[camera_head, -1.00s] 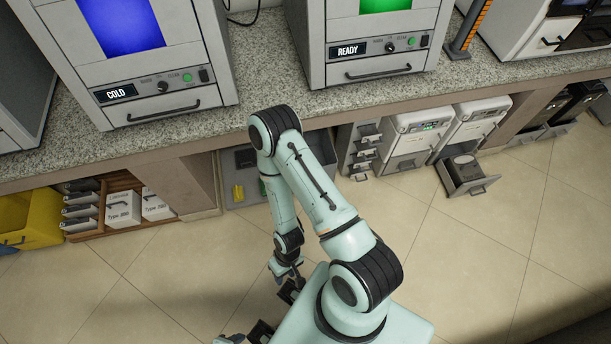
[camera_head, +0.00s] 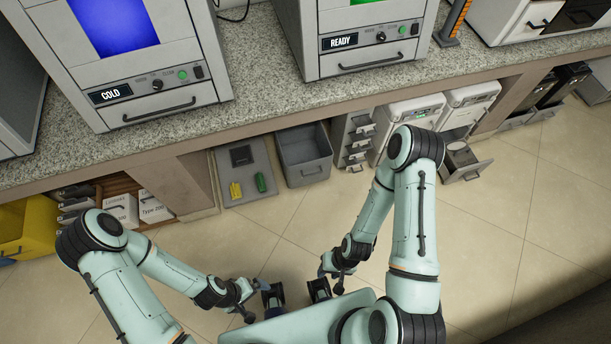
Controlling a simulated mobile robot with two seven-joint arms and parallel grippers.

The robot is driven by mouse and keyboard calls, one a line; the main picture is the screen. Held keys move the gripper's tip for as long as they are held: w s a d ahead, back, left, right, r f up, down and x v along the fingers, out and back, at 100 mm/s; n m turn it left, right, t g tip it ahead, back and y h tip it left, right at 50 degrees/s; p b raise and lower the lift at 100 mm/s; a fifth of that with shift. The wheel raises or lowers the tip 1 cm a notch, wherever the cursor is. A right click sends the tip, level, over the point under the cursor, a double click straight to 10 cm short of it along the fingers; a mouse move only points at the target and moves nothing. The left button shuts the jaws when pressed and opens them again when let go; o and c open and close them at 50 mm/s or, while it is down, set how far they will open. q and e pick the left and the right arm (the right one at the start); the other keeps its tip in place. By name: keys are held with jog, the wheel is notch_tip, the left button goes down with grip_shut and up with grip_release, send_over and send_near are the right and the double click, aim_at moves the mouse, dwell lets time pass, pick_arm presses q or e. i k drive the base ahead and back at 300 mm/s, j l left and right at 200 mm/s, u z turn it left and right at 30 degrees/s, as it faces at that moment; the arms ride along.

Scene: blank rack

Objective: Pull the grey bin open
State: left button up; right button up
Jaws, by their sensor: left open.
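The grey bin (camera_head: 306,176) sits under the counter, right of a flat grey tray. My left gripper (camera_head: 254,298) is open and empty, low over the floor in front of the shelves and well short of the bin. My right gripper (camera_head: 332,276) is also low over the floor, below and a little right of the bin and apart from it. Its fingers are too small to read.
The grey tray (camera_head: 231,195) holds a yellow and a green item. A narrow rack of small drawers (camera_head: 357,140) stands right of the bin. A yellow bin (camera_head: 38,225) is at far left. An open drawer (camera_head: 466,172) juts out at right. Floor before the bin is clear.

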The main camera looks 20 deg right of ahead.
aim_at(306, 151)
jog(key=z, duration=0.65)
jog(key=i+l+u, duration=0.1)
jog(key=i+u, duration=0.25)
jog(key=i+l+u, duration=0.15)
jog(key=i+u, duration=0.2)
jog(key=i+l+u, duration=0.2)
jog(key=u, duration=0.2)
